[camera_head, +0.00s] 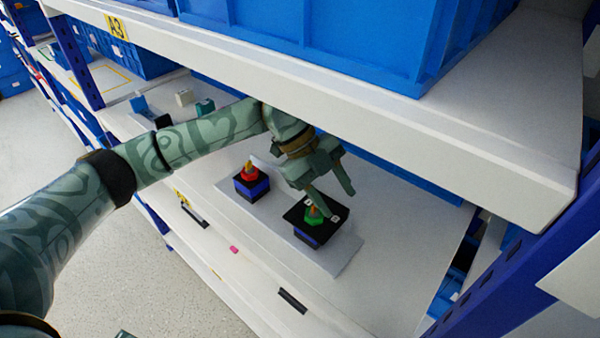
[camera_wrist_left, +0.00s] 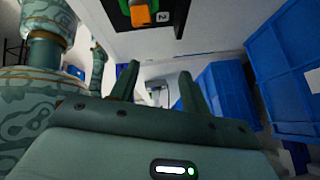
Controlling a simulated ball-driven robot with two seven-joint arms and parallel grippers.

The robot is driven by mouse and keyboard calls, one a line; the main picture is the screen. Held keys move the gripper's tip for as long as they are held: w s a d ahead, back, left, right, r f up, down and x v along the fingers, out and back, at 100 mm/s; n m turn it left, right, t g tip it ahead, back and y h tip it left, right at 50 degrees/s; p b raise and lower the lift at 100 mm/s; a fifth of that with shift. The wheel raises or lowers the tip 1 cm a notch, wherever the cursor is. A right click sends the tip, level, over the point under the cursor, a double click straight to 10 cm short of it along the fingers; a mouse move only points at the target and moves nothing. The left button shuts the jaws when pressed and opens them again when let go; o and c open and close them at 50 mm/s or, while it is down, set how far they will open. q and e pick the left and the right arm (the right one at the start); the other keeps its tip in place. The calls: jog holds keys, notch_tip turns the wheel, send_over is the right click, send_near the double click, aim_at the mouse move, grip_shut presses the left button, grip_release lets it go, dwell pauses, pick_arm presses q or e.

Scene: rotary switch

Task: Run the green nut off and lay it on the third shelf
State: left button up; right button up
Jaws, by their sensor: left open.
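The green nut (camera_head: 314,215) sits around an orange-tipped post on a black-topped blue switch box, on a light plate on the shelf (camera_head: 385,265). My left gripper (camera_head: 340,203) is open, with its fingers just above and beside this box. The fingers partly overlap the box top; I cannot tell whether they touch anything. In the left wrist view, the open fingers (camera_wrist_left: 158,88) have nothing between them. An orange post end (camera_wrist_left: 141,15) and a black top marked 2 show at that view's upper edge.
A second box with a red nut (camera_head: 249,174) stands to the left on the same plate. The upper shelf's white edge (camera_head: 420,140) overhangs close to my arm, carrying a blue crate (camera_head: 330,35). Small blocks (camera_head: 184,97) lie farther left. The shelf front is mostly clear.

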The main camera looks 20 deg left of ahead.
aim_at(311, 211)
pick_arm(q)
jog(key=a+n+y, duration=0.1)
jog(key=a, duration=0.1)
jog(key=w+a+n+y, duration=0.1)
jog(key=a, duration=0.1)
jog(key=a+n+y, duration=0.1)
jog(key=a, duration=0.2)
jog(key=shift+w+r, duration=0.2)
jog(key=shift+w, duration=0.05)
jog(key=x, duration=0.6)
jog(key=shift+s+d+f, duration=0.1)
jog(key=shift+f, duration=0.3)
jog(key=c, duration=0.7)
jog(key=n+t+p, duration=0.1)
jog(key=n+p, duration=0.2)
jog(key=n+t+p, duration=0.1)
jog(key=n+p, duration=0.3)
jog(key=s+n+t+p, duration=0.1)
jog(key=n+p, duration=0.2)
jog(key=shift+d+r+t+p, duration=0.2)
jog(key=shift+r+t+p, duration=0.15)
jog(key=shift+t, duration=0.05)
jog(key=shift+c, duration=0.2)
jog(key=shift+s+f+n+y+p, duration=0.1)
jog(key=shift+n+y+p, duration=0.4)
jog(key=shift+n, duration=0.4)
jog(key=shift+f+t, duration=0.15)
jog(key=shift+t, duration=0.15)
